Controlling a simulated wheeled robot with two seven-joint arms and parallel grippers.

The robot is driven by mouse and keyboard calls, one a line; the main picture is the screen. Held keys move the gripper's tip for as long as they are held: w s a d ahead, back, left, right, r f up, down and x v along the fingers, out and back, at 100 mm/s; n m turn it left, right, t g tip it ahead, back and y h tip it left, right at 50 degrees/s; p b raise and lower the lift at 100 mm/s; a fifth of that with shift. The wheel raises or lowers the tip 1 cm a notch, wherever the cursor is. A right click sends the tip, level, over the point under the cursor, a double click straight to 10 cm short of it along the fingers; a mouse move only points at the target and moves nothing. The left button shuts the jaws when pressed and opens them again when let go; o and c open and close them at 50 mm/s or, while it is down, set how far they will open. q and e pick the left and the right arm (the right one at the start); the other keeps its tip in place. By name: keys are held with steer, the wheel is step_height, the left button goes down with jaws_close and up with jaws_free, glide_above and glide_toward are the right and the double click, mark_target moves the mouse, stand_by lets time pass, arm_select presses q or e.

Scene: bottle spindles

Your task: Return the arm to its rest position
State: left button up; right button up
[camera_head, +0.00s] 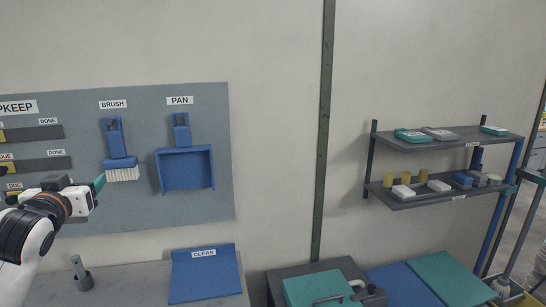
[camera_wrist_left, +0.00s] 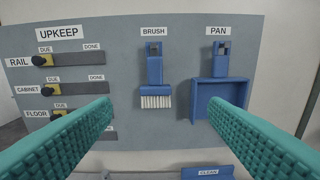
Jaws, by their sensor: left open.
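My left gripper (camera_head: 99,183) is at the left of the head view, in front of the grey upkeep board (camera_head: 222,150). In the left wrist view its two teal fingers (camera_wrist_left: 160,110) are wide apart with nothing between them. The blue brush (camera_head: 116,140) hangs on the board under its BRUSH label, and the blue pan (camera_head: 185,165) hangs beside it under PAN. In the left wrist view the brush (camera_wrist_left: 155,75) shows between the fingers, behind them, and the pan (camera_wrist_left: 219,95) is partly covered by the right finger. My right gripper is not in view.
A worktop (camera_head: 120,285) below the board carries a blue CLEAN panel (camera_head: 204,277) and a small grey holder (camera_head: 82,275). A teal case (camera_head: 318,287) lies to the right. A wall shelf (camera_head: 440,143) holds several small items. Slider rows (camera_wrist_left: 75,88) sit at the board's left.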

arm_select(q)
steer(key=s+d+f+m+g+h, duration=0.1)
steer(key=s+d+f+g, duration=0.15)
steer(key=f, duration=0.65)
steer(key=s+d+f+m+g+h, duration=0.1)
steer(key=s+d+f, duration=0.25)
steer(key=f, duration=0.45)
steer(key=s+d+f+m+g+h, duration=0.15)
steer(key=d+f, duration=0.25)
steer(key=f, duration=0.5)
steer(key=s+d+f+g, duration=0.4)
steer(key=s+f, duration=0.4)
steer(key=s, duration=0.5)
steer(key=s+d+f+g, duration=0.4)
steer(key=s+f, duration=0.3)
steer(key=s, duration=0.6)
step_height(320, 180, down, 29)
steer(key=s+g+b, duration=0.1)
steer(key=g+b, duration=0.1)
steer(key=s+a+f+m+g+b, duration=0.1)
steer(key=s+a+f, duration=0.1)
steer(key=s+f, duration=1.4)
steer(key=shift+s+a+f+b, duration=0.2)
steer(key=shift+f+b, duration=0.15)
steer(key=shift+f, duration=0.25)
